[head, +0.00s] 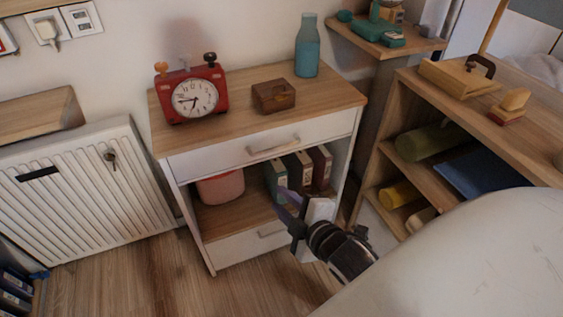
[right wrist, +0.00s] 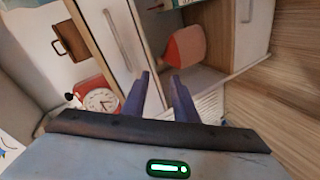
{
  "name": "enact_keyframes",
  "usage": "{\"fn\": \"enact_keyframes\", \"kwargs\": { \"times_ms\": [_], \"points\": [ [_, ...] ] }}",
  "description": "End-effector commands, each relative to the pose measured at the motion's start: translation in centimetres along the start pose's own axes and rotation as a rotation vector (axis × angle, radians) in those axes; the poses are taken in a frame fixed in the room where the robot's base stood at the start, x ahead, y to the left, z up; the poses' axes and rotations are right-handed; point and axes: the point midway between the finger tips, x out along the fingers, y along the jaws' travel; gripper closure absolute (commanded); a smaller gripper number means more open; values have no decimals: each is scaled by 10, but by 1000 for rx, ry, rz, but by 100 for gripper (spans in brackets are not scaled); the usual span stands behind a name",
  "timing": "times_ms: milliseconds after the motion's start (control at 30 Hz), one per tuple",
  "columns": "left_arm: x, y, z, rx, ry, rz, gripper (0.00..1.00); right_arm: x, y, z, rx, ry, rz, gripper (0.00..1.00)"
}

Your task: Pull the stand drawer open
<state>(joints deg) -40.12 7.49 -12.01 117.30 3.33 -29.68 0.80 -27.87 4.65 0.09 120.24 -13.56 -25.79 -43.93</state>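The stand (head: 335,92) is a wood-topped cabinet with a white upper drawer (head: 225,157), an open shelf and a white lower drawer (head: 232,249). Both drawers look closed. The upper drawer has a pale bar handle (head: 273,147), also seen in the right wrist view (right wrist: 118,40). The lower drawer's handle (head: 271,233) shows in the right wrist view (right wrist: 245,10) too. My right gripper (head: 281,202) is in front of the shelf opening, below the upper handle and apart from it. Its two purple fingers (right wrist: 160,77) are spread with nothing between them. My left gripper is not in view.
A red clock (head: 193,95), small wooden box (head: 273,96) and blue bottle (head: 307,48) stand on top. The shelf holds a pink bin (head: 220,187) and binders (head: 298,170). A radiator (head: 85,195) is left; a wooden shelf unit (head: 410,175) is right.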

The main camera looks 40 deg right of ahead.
Motion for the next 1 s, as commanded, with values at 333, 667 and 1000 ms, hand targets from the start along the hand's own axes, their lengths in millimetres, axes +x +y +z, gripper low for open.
{"fn": "enact_keyframes", "kwargs": {
  "times_ms": [333, 667, 1000],
  "points": [
    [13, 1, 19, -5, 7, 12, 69, 24, 70, 23, -434, -83, 214, 74],
    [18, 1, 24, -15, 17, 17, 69, 80, 82, 24, -433, -81, 213, 74],
    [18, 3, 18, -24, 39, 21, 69, 115, 90, 25, -431, -81, 209, 74]
  ]
}}
